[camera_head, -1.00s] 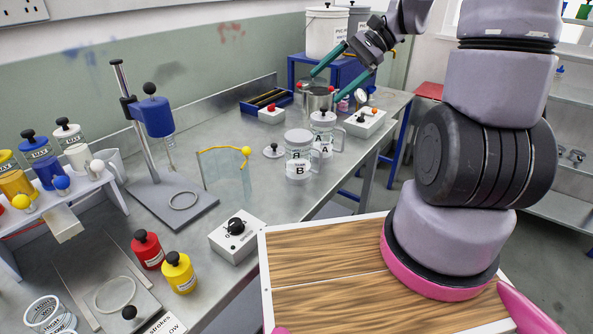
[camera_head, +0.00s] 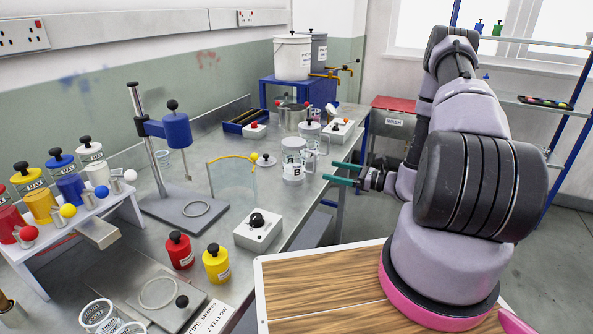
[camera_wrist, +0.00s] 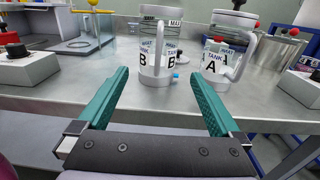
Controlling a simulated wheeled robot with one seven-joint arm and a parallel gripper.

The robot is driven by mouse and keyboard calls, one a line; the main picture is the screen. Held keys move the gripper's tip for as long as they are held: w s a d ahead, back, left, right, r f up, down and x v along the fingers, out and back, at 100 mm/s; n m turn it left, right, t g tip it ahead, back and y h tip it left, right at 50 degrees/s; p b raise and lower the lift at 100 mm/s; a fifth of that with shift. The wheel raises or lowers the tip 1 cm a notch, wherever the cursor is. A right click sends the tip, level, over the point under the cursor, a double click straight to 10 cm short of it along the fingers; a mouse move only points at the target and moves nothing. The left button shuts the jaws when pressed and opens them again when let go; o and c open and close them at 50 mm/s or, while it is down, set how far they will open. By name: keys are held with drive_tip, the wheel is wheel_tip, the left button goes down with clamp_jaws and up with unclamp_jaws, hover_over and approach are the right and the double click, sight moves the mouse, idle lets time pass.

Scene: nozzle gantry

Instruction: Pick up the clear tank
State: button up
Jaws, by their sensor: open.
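Two see-through jar-like tanks with white bases and side handles stand on the grey bench. Tank B (camera_head: 292,168) is nearer, and tank A (camera_head: 310,133) is behind it, partly hidden. In the wrist view, tank B (camera_wrist: 157,65) is straight ahead with its handle towards me, and tank A (camera_wrist: 222,62) is to its right with its handle on the right. My gripper (camera_head: 334,173) has teal fingers, spread apart and empty. It is beyond the bench's front edge, right of tank B and apart from it. In the wrist view my gripper (camera_wrist: 161,74) points at tank B.
A clear panel with a yellow top edge (camera_head: 232,181) stands left of tank B. A white knob box (camera_head: 258,231) is nearer. A steel pot (camera_head: 292,117) and white switch box (camera_head: 340,130) are behind. The floor right of the bench is open.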

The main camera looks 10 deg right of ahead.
sight(300, 161)
drive_tip(key=x, duration=1)
drive_tip(key=shift+a+f, duration=0.25)
drive_tip(key=shift+a, duration=0.05)
drive_tip(key=c, duration=1.5)
clamp_jaws()
drive_tip(key=shift+r, duration=0.15)
